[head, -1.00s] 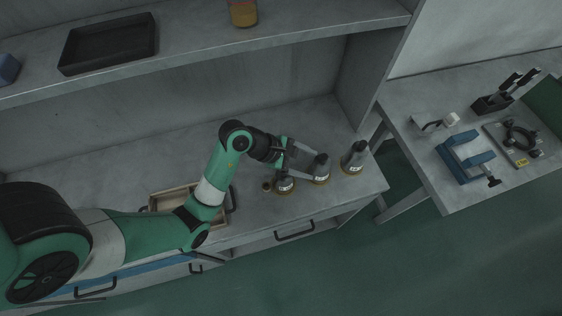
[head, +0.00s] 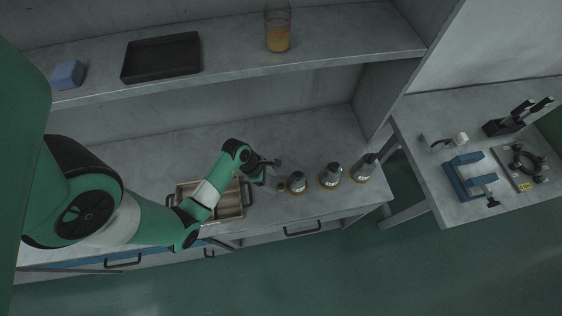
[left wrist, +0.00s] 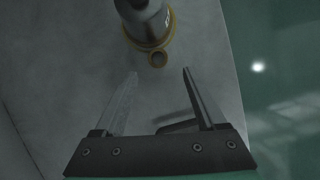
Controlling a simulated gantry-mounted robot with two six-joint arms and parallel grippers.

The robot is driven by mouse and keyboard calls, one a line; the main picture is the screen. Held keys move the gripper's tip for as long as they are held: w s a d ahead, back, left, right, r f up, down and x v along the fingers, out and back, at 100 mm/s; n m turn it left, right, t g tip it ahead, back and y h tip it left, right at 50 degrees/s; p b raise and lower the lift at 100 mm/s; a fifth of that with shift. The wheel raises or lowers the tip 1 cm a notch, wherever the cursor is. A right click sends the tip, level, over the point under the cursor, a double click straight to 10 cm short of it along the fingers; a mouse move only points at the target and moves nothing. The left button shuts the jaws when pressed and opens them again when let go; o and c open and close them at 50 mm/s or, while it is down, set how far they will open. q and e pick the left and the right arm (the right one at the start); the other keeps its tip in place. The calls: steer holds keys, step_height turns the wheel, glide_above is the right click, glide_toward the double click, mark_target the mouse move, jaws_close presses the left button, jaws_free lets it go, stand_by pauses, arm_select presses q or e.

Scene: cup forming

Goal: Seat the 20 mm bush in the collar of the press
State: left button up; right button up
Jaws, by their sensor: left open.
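Three grey, dark-topped tapered pieces with small white labels and brass-coloured bases stand in a row on the bench: left (head: 297,183), middle (head: 330,176), right (head: 364,168). The labels are too small to read, so I cannot tell which is 20 mm. My left gripper (head: 269,173) is open and empty, left of the row. A black ring fixture (head: 525,160) sits on the right table; I cannot tell whether it is the collar.
A wooden tray (head: 230,208) lies under my left arm. A blue clamp (head: 457,183), a black lever device (head: 503,126) and a small white-ended part (head: 460,139) stand on the right table. The shelf above holds a black tray (head: 161,57), a glass (head: 278,40) and a blue block (head: 67,74).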

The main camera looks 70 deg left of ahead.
mark_target(280, 186)
arm_select(q)
steer(key=b+x, duration=0.1)
steer(key=x, duration=0.1)
steer(key=b+x, duration=0.1)
steer(key=x, duration=0.1)
steer(key=shift+w+f, duration=0.1)
steer(key=shift+w, duration=0.4)
steer(key=shift+w+f, duration=0.1)
steer(key=shift+f, duration=0.2)
steer(key=shift+c, duration=0.3)
jaws_close()
